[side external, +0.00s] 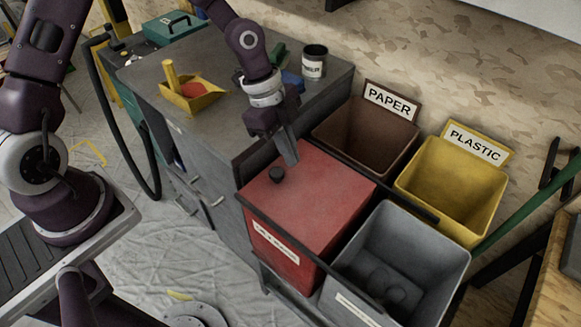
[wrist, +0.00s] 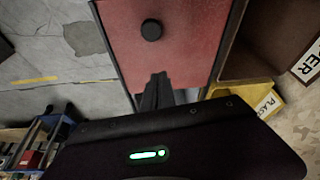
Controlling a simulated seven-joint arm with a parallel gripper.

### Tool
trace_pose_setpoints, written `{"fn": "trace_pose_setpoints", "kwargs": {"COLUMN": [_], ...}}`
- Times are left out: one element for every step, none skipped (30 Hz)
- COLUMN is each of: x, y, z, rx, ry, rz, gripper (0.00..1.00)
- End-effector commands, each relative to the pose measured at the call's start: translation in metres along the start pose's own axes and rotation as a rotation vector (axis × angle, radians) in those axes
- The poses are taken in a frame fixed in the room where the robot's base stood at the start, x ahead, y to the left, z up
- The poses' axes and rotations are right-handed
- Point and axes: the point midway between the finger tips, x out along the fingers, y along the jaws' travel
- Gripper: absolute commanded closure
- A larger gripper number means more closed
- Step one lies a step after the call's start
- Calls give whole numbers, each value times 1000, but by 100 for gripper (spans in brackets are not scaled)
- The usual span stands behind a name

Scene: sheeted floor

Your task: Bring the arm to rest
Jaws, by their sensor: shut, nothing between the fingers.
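My gripper (side external: 291,158) is shut and empty, pointing down just above the far part of the red bin's lid. In the wrist view my gripper (wrist: 160,76) shows its closed fingers over the red lid (wrist: 185,45). The red bin (side external: 310,190) is closed, with a dark round knob (side external: 276,174) on its lid. The knob also shows in the wrist view (wrist: 151,30), apart from the fingertips. I cannot tell whether the fingertips touch the lid.
A brown PAPER bin (side external: 365,135), a yellow PLASTIC bin (side external: 450,190) and a grey bin (side external: 400,250) stand open beside the red one. The grey bin holds dark round things. A grey cabinet (side external: 150,75) carries a yellow dustpan (side external: 190,97) and a labelled can (side external: 314,62).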

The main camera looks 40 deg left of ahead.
Motion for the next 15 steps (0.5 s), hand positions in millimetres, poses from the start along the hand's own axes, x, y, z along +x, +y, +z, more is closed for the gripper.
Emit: {"fn": "trace_pose_setpoints", "kwargs": {"x": [-11,-17,-23,-27,-30,-33,-36,-40,-47,-56,-67,-85,-101,-118,-140], "y": [-1,-1,0,0,0,0,1,2,4,7,11,17,23,31,42], "z": [0,0,0,0,-1,0,0,1,4,8,12,19,24,28,34], "rx": [-1,-1,0,0,1,1,-2,-9,-29,-53,-90,-155,-215,-283,-378], "ry": [1,1,1,1,2,0,-4,-16,-46,-78,-117,-174,-214,-248,-279], "rz": [-4,-4,-2,-2,-2,-1,-2,-6,-17,-32,-53,-93,-130,-172,-233], "gripper": [100,100,100,100,100,100,100,100,100,100,100,100,100,100,100]}}
